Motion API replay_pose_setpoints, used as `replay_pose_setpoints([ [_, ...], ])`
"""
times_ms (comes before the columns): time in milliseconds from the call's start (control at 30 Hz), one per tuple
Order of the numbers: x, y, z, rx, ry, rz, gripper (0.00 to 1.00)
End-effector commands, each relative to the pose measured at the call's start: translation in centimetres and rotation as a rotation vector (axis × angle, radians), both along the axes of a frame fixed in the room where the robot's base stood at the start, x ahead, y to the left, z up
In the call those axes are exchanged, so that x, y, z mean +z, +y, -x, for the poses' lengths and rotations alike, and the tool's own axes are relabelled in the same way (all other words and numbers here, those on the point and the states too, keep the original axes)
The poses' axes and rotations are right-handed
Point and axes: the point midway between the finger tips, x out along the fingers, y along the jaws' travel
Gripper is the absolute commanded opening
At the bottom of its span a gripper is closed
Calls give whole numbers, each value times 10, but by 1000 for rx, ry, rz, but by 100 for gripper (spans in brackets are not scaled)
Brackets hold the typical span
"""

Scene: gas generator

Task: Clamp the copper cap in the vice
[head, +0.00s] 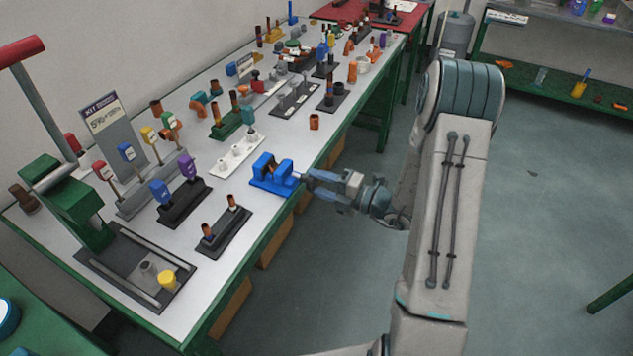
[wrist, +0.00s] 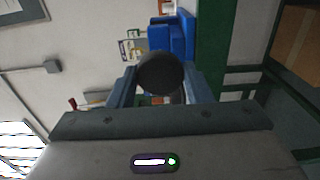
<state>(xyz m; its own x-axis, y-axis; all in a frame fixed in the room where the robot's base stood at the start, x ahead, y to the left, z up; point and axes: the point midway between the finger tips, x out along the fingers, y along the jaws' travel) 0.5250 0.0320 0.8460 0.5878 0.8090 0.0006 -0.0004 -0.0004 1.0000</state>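The blue vice (head: 272,174) stands at the table's front edge. A small dark brownish shape sits between its jaws; I cannot tell whether it is the copper cap. My gripper (head: 306,181) reaches the vice's right side from off the table edge. In the wrist view a dark round knob-like end (wrist: 160,73) lies between my fingers, in front of the blue vice (wrist: 172,38). The fingers lie close on both sides of it; the contact is not clear. A copper-coloured cylinder (head: 314,121) stands alone on the table behind the vice.
The white tabletop (head: 260,215) is bare in front of the vice. A white holder (head: 237,153) and a black stand with copper-tipped pieces (head: 224,228) are close by. A green press (head: 75,200) stands at the left. Many fittings crowd the back. The floor at right is open.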

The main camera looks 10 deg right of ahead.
Motion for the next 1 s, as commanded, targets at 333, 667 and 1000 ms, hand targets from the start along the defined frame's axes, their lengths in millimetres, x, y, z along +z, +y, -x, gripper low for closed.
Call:
replay_pose_setpoints([
  [333, 0, 0, 0, 0, 1, 1, 22],
  [667, 1, 0, 0, 0, 21, -14, 22],
  [1000, 1, -1, 1, -1, 63, -44, 22],
])
